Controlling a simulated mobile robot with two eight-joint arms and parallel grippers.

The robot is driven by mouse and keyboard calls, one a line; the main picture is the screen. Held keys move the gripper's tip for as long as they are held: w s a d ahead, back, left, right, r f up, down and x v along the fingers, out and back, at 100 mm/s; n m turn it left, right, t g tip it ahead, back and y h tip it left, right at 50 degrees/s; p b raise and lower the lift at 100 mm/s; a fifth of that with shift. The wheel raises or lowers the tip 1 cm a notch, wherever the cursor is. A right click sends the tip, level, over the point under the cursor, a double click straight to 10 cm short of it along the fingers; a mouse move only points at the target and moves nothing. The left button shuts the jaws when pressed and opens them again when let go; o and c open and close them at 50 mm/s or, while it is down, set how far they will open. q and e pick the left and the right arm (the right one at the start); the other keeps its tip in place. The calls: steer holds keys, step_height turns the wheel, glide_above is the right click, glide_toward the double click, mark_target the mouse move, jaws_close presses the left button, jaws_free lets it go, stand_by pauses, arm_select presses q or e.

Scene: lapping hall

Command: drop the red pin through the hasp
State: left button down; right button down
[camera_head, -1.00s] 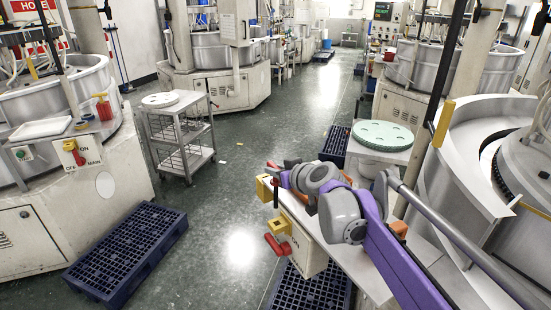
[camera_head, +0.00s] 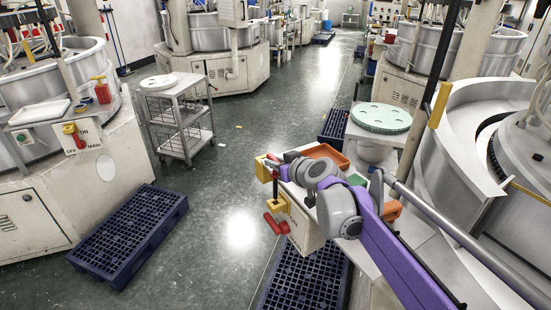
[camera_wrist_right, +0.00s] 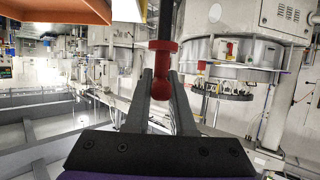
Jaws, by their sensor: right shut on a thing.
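The red pin has a red knob and collar (camera_wrist_right: 163,46) and a dark shaft, seen close in the right wrist view. My right gripper (camera_wrist_right: 163,88) is shut on its red knob. In the head view my right gripper (camera_head: 281,166) holds the pin (camera_head: 275,186) upright above the switch box (camera_head: 302,226) with its red handle (camera_head: 276,224). The yellow hasp (camera_head: 278,204) is on that box, and the pin's lower end appears at it. I cannot tell whether the tip is inside the hole. My left gripper is not in view.
A yellow block (camera_head: 262,168) stands just left of the pin. An orange tray (camera_head: 326,153) lies behind my gripper. A green-topped round plate (camera_head: 381,117) stands behind. Blue pallets (camera_head: 130,235) and a trolley (camera_head: 183,122) stand left; the aisle floor is open.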

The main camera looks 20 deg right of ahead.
mark_target(276, 191)
steer(key=f, duration=0.2)
steer(key=shift+s+f+b, duration=0.25)
steer(key=shift+f+b, duration=0.1)
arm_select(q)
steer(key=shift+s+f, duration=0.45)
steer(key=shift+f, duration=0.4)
arm_select(e)
steer(key=shift+f, duration=0.75)
arm_select(q)
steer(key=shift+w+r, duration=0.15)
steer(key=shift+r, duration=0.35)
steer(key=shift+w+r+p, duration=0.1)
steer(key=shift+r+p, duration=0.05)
steer(key=shift+p, duration=0.15)
arm_select(e)
steer(key=shift+w, duration=0.1)
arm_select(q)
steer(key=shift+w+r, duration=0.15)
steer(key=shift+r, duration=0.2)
